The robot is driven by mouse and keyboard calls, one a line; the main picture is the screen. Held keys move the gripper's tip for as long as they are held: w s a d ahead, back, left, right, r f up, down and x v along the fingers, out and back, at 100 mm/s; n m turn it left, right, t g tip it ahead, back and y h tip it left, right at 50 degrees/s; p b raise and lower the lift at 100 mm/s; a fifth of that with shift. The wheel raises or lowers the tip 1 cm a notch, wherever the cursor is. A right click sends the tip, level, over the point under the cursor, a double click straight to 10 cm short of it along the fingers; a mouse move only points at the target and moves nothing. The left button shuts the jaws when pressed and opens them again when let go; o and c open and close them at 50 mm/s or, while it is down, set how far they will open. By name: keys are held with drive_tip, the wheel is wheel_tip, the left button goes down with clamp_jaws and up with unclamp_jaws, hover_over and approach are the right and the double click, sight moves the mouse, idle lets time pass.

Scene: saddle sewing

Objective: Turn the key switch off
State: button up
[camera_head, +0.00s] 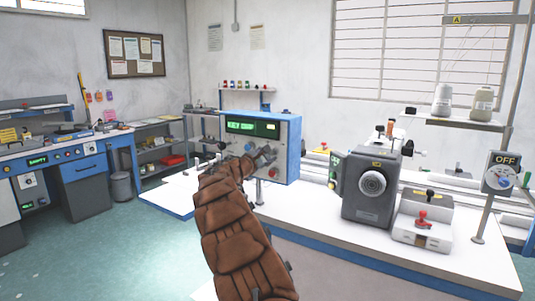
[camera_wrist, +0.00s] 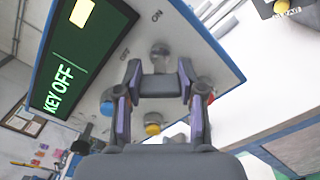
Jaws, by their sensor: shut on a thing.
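The control box (camera_head: 272,145) has a blue side and a pale front panel, and stands on the white table. In the wrist view its green display (camera_wrist: 80,50) reads KEY OFF, and OFF and ON labels are printed near the key switch. My gripper (camera_wrist: 160,84) is at the panel, its two fingers shut on the dark grey handle of the key switch (camera_wrist: 158,86). A round light grey piece shows just beyond the handle. In the head view my gripper (camera_head: 264,156) covers the switch, so the handle is hidden there.
A yellow knob (camera_wrist: 153,127), a blue knob (camera_wrist: 106,107) and a red knob sit close around my fingers.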

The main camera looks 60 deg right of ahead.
drive_tip(key=shift+f, duration=0.15)
idle(0.3)
drive_tip(key=o, duration=1.2)
drive_tip(key=shift+c, duration=0.2)
drive_tip(key=a, duration=1.2)
drive_tip(key=shift+s, duration=0.3)
